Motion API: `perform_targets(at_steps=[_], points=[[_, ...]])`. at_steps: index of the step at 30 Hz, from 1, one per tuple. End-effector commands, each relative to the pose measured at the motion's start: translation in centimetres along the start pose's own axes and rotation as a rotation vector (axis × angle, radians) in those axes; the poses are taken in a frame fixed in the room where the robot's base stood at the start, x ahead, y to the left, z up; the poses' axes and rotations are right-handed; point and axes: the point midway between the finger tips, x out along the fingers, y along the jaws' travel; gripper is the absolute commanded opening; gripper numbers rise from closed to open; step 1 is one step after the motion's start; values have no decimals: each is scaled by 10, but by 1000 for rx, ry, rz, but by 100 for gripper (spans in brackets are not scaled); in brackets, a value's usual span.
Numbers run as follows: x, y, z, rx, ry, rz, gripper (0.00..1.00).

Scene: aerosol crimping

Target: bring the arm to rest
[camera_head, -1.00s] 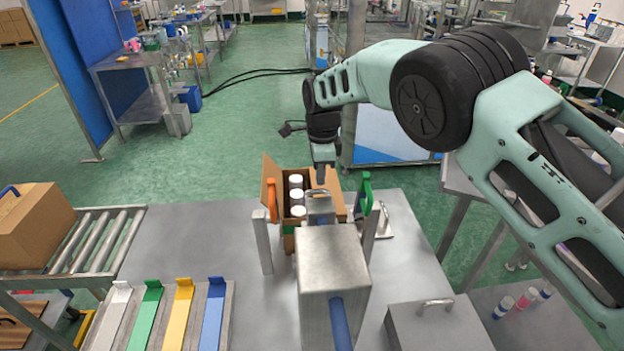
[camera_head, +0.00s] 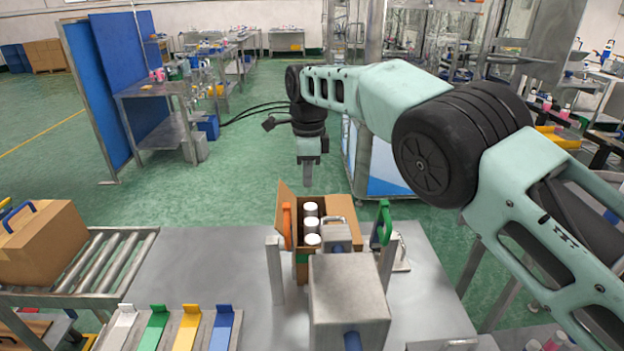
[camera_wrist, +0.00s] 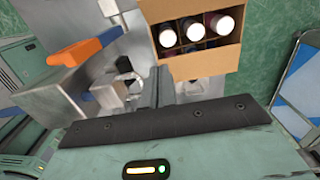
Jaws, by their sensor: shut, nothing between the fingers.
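My gripper (camera_head: 308,172) hangs from my raised arm above the far edge of the table, fingers pointing down. Its fingers are shut with nothing between them; they also show in the wrist view (camera_wrist: 160,88). It is apart from the open cardboard box (camera_head: 342,208), which stands below it on the table. The box, also in the wrist view (camera_wrist: 238,55), holds several white-capped cans (camera_head: 312,223).
A metal machine block (camera_head: 348,295) stands in front of the box, with an orange handle (camera_head: 287,224) and a green handle (camera_head: 384,222) beside it. A roller conveyor (camera_head: 85,265) with a closed carton (camera_head: 42,243) is at left. Coloured strips (camera_head: 188,328) lie in front.

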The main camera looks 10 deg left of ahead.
Motion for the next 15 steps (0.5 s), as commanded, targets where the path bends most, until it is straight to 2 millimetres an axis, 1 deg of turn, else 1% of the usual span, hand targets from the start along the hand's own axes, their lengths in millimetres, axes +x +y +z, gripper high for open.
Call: perform_targets(at_steps=[8,12,14,15], points=[[0,0,-1,-3,-1,1,0],[-10,6,-11,-71,-28,9,0],[-16,12,-19,-135,-49,14,0],[-21,18,-25,-187,-65,17,0]])
